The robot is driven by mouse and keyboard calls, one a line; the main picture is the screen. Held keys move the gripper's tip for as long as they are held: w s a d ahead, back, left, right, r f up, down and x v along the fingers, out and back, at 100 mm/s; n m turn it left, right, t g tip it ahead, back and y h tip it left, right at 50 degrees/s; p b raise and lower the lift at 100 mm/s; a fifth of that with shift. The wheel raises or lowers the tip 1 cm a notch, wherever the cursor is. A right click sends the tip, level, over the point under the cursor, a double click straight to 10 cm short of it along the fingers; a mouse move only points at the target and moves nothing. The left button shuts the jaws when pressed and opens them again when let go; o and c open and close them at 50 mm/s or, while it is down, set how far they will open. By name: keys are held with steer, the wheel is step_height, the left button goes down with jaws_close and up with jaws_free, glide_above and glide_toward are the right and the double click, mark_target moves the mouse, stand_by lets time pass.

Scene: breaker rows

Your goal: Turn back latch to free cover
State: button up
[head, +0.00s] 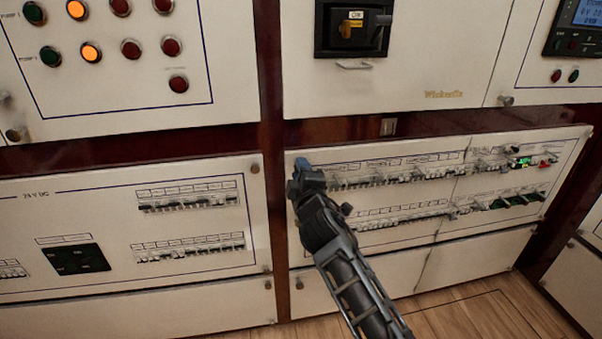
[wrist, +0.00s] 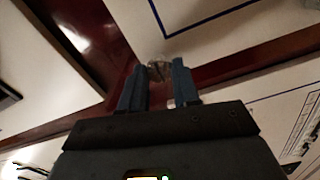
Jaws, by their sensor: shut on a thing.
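The cream breaker panel cover (head: 420,143) stands upright at the lower right in the head view, with two rows of breakers. My gripper (head: 301,164) is at its upper left corner. In the wrist view, a small greyish latch knob (wrist: 158,70) sits between the blue fingertips of my gripper (wrist: 156,74), which are shut on it. In the head view my fingers hide the latch. I cannot tell from the pictures which way it is turned.
A similar breaker panel (head: 100,210) is on the left, with corner knobs. A dark red-brown frame (head: 272,100) runs between the panels. Above is a panel with a black switch (head: 350,28). Wooden floor (head: 480,318) shows at the bottom.

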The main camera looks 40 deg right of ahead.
steer(key=o, duration=1.1)
steer(key=shift+c, duration=0.2)
steer(key=v, duration=0.7)
steer(key=shift+s+a, duration=0.25)
steer(key=shift+s, duration=0.1)
steer(key=s+a+f+m+y+p, duration=0.1)
steer(key=s+a+f+y+p, duration=0.15)
steer(key=s+a, duration=0.6)
steer(key=s+a+f+m+y+p, duration=0.15)
steer(key=s+a+y, duration=0.35)
steer(key=s, duration=0.6)
steer(key=s+a+r+m+y+p, duration=0.1)
steer(key=s+a+r+m+p, duration=0.1)
steer(key=s+r, duration=0.4)
steer(key=s+a+r+m+y+p, duration=0.1)
steer(key=s+a+r+m+p, duration=0.2)
steer(key=s, duration=1.1)
step_height(320, 180, up, 4)
steer(key=shift+a+f+m, duration=0.15)
steer(key=shift+a+m, duration=0.3)
steer(key=shift+a, duration=0.55)
